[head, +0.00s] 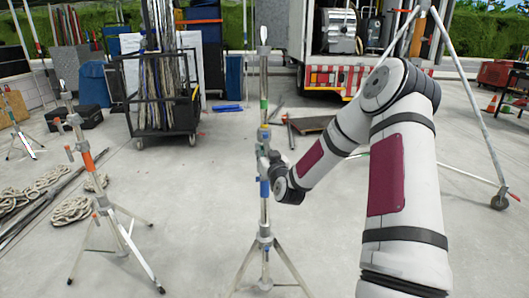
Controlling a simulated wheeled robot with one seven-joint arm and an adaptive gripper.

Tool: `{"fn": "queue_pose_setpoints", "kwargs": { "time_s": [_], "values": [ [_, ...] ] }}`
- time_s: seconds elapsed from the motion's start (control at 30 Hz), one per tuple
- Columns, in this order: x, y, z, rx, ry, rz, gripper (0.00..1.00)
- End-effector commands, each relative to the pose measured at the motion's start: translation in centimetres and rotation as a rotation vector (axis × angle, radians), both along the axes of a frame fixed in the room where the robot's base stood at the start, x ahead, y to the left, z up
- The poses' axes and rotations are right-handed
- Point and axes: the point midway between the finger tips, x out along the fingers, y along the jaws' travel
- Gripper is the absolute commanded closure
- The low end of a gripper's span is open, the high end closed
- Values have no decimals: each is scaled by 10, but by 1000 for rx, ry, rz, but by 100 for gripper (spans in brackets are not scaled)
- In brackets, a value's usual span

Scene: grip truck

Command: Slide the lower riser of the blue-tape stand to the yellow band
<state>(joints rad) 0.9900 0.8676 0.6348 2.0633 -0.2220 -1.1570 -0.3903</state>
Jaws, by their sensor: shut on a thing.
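The blue-tape stand (264,240) stands upright on spread legs in the middle of the head view. Its blue tape (264,188) is on the lower part of the pole. Higher up are a small yellow band (264,126) and a green band (263,104). My gripper (268,160) is at the pole, just above the blue tape, shut on the stand. Its fingers are small and partly hidden by my wrist, so the exact part of the lower riser they hold is unclear.
An orange-taped stand (88,160) stands at the left, near coiled ropes (72,209). A black cart (160,112) with poles is behind. A large tripod leg with a caster (499,201) is at the right. The truck (345,75) is at the back. Concrete between is mostly clear.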

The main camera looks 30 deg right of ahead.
Motion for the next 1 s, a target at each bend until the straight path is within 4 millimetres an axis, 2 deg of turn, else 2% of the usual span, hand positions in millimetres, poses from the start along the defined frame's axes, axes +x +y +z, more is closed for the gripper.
{"fn": "queue_pose_setpoints", "kwargs": {
  "time_s": [0.17,1.0],
  "values": [
    [0,-2,4,1,0,-4,100],
    [1,-1,55,-3,-10,-1,100]
  ]
}}
